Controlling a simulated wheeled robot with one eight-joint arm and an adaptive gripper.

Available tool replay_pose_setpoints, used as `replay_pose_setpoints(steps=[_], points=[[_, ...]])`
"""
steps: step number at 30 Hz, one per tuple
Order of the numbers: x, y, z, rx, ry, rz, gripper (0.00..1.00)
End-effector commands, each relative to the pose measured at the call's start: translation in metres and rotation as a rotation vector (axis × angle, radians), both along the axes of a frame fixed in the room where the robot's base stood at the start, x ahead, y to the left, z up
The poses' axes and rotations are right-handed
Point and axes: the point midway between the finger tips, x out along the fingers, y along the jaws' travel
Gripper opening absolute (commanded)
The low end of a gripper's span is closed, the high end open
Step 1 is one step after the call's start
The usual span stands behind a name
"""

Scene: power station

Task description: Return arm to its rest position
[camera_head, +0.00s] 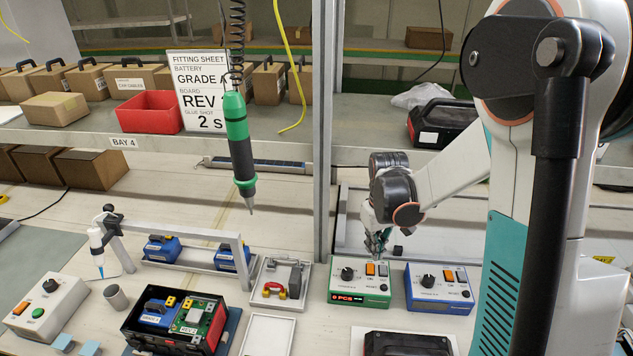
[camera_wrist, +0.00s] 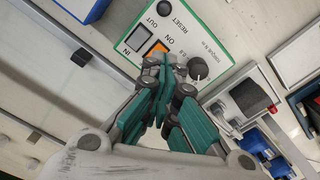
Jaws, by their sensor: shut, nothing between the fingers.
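My gripper (camera_head: 376,243) is shut and empty, pointing down just above the back of the green-and-white control box (camera_head: 358,289). The box has a black knob, an orange switch and a lit red display. My arm reaches in from the right side of the head view. In the wrist view my gripper's teal fingers (camera_wrist: 165,75) are together beside the orange switch (camera_wrist: 157,49) and the black knob (camera_wrist: 197,68). I cannot tell whether the fingertips touch the box.
A blue control box (camera_head: 440,289) stands right of the green one. A grey post (camera_head: 324,130) rises left of my gripper. A green screwdriver (camera_head: 239,145) hangs from a coiled cord. A black case (camera_head: 176,318) with a battery and board sits front left.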

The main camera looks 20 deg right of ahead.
Motion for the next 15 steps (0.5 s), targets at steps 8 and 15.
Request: replay_pose_setpoints(steps=[8,15], points=[[-0.01,0.012,0.032,-0.01,-0.053,-0.009,0.0],[-0.034,0.037,0.088,-0.023,-0.171,-0.033,0.0]])
